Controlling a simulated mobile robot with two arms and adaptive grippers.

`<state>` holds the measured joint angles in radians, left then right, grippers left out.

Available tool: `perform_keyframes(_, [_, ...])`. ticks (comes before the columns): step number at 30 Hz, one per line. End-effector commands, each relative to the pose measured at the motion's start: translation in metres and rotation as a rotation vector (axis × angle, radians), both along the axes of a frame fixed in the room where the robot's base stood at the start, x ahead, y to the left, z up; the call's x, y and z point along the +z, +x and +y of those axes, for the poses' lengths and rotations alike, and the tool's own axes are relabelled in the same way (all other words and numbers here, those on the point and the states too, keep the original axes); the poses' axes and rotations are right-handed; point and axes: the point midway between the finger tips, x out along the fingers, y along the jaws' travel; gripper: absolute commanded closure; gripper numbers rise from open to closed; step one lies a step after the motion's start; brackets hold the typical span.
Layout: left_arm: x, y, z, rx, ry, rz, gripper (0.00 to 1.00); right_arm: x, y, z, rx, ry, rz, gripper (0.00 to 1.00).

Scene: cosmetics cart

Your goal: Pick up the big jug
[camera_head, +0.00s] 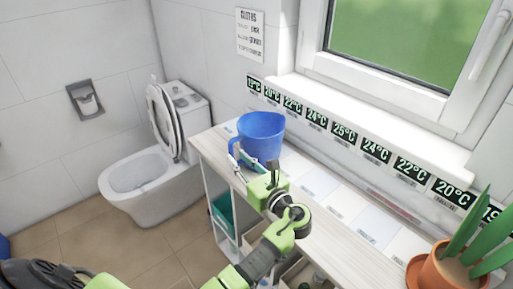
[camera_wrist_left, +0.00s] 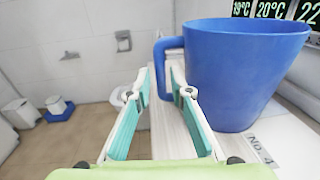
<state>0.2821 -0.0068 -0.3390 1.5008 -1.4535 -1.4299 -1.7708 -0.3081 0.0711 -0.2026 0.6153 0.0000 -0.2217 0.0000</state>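The big blue jug (camera_head: 260,135) stands upright on the counter, below the window sill. It also fills the right of the left wrist view (camera_wrist_left: 245,80), with its handle (camera_wrist_left: 160,70) toward the left. My left gripper (camera_head: 238,162) is beside the jug on its handle side, and its teal-padded fingers also show in the left wrist view (camera_wrist_left: 160,82). The fingers are apart. The handle shows at the fingertips, closer to the right finger; I cannot tell whether it touches. My right gripper is not in view.
The narrow counter (camera_head: 330,228) has marked pale panels and open shelves beneath. A potted plant (camera_head: 445,270) stands at its right end. The wall with temperature signs (camera_head: 318,118) runs close behind. A toilet (camera_head: 155,180) stands to the left, with bare tiled floor before it.

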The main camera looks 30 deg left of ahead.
Motion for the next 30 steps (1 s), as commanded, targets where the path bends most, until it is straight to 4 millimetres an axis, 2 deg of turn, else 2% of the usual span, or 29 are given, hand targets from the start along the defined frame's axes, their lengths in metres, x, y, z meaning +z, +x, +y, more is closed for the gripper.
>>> perform_keyframes(6, [0.002, 0.015, 0.028, 0.003, 0.004, 0.001, 0.8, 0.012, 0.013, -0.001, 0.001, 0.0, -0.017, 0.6])
perform_keyframes(12, [-0.001, 0.024, 0.044, 0.001, 0.001, 0.002, 0.8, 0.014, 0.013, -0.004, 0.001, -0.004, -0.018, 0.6])
perform_keyframes(18, [-0.002, 0.024, 0.044, 0.001, 0.0, 0.001, 0.8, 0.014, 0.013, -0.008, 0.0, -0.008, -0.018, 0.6])
perform_keyframes(19, [-0.002, 0.024, 0.044, 0.001, 0.0, 0.001, 0.83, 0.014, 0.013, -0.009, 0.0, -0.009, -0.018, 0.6])
perform_keyframes(21, [-0.002, 0.024, 0.044, 0.001, 0.0, 0.001, 1.0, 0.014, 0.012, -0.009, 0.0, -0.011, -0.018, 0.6])
perform_keyframes(30, [0.002, 0.025, 0.044, 0.001, 0.003, -0.007, 1.0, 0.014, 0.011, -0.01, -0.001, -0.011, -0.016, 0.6])
